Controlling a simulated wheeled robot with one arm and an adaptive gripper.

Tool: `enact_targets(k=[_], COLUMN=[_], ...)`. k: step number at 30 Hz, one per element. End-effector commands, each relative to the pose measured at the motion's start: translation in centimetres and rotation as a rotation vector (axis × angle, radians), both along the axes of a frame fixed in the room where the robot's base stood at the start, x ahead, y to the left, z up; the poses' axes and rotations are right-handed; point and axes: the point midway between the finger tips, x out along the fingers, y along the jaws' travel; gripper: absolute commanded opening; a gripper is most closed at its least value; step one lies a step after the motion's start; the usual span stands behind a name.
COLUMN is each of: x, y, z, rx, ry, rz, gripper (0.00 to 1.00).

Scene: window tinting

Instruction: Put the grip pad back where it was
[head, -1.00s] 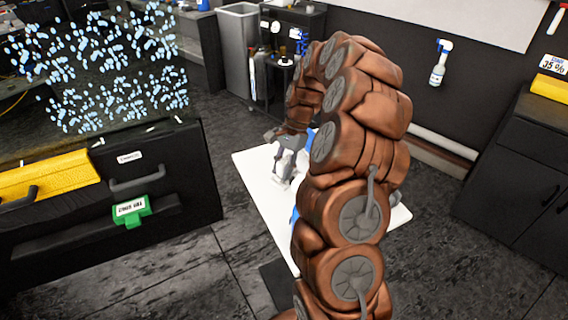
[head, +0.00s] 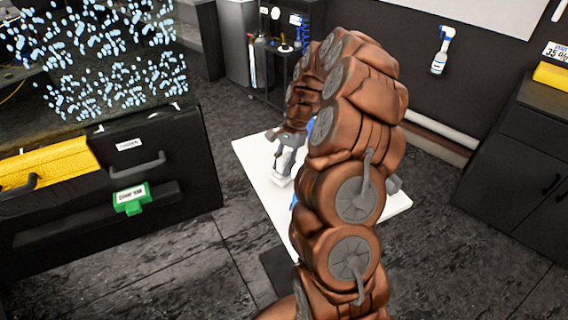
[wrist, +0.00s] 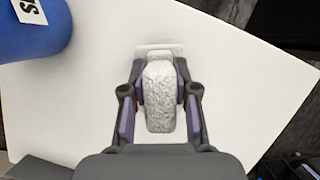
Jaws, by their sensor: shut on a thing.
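The grip pad, a pale grey speckled block (wrist: 159,98), sits between the two fingers of my gripper (wrist: 160,78) in the wrist view. My gripper is shut on it. A pale flat edge shows just past the pad's far end. Behind it is the white tabletop (wrist: 230,75), which also shows in the head view (head: 262,190). In the head view my gripper (head: 284,160) points down over the left part of the tabletop, partly hidden by my arm. I cannot tell whether the pad touches the surface.
A blue cylinder with a white label (wrist: 32,32) stands at the upper left in the wrist view. A black cabinet (head: 185,165) with a green tag (head: 131,198) and yellow item (head: 45,165) stands left. A spray bottle (head: 439,50) hangs on the wall. Dark floor is open at right.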

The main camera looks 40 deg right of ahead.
Motion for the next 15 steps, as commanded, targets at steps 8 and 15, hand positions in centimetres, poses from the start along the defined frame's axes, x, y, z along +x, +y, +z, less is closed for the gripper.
enact_targets(k=[8, 15], x=[0.00, 0.00], y=[-0.02, -0.03], z=[-0.47, -0.85], rx=[0.000, 0.000], ry=[0.000, 0.000], rz=[0.000, 0.000], gripper=[0.00, 0.00])
